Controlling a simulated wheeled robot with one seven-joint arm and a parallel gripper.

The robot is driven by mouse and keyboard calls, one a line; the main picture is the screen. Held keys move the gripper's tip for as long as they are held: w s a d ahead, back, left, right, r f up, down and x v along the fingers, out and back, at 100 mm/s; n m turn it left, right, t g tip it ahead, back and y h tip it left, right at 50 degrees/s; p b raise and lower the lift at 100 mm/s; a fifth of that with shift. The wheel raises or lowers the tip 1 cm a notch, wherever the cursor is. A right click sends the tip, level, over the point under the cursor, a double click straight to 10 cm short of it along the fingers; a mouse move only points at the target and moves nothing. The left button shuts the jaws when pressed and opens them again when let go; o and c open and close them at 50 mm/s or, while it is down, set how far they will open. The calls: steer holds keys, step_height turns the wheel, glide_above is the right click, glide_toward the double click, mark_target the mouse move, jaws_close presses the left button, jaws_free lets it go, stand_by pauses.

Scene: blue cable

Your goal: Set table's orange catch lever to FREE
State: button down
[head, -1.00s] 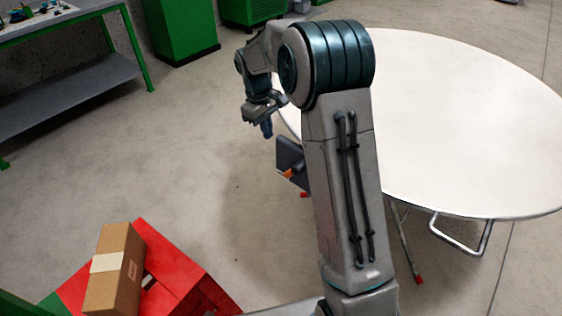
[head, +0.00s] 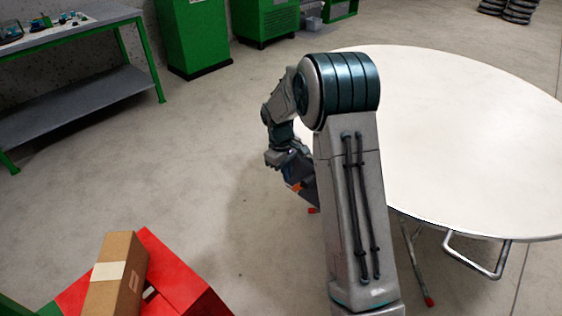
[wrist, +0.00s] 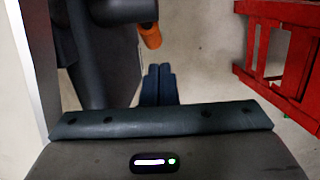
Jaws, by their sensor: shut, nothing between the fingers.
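The round white table (head: 450,140) stands at the right of the head view. Its orange catch lever (head: 295,187) shows as a small patch beside a dark plate (head: 308,196) under the table's near-left edge. In the wrist view the lever (wrist: 149,36) is a short orange cylinder at the side of a dark grey housing (wrist: 105,50). My gripper (wrist: 160,70) is shut and empty, its fingertips just below the lever in that picture. I cannot tell whether they touch it. In the head view my gripper (head: 289,174) is small and partly hidden. No FREE marking is readable.
A red stand (head: 185,285) with a cardboard box (head: 115,275) is at the lower left; red framework (wrist: 285,50) also shows at right in the wrist view. A green-legged workbench (head: 75,90) and green cabinets (head: 190,35) stand behind. Floor between is clear.

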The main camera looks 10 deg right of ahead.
steer(key=shift+s+d+f, duration=0.5)
steer(key=shift+s+d, duration=0.1)
steer(key=shift+d, duration=0.1)
steer(key=shift+s+f, duration=0.15)
steer(key=shift+f, duration=0.55)
steer(key=w+a+r+p, duration=0.1)
steer(key=w+a+r, duration=0.1)
steer(key=r, duration=0.3)
steer(key=w+a+r+p, duration=0.2)
steer(key=r, duration=0.4)
steer(key=shift+a+r, duration=0.2)
steer(key=shift+a, duration=0.15)
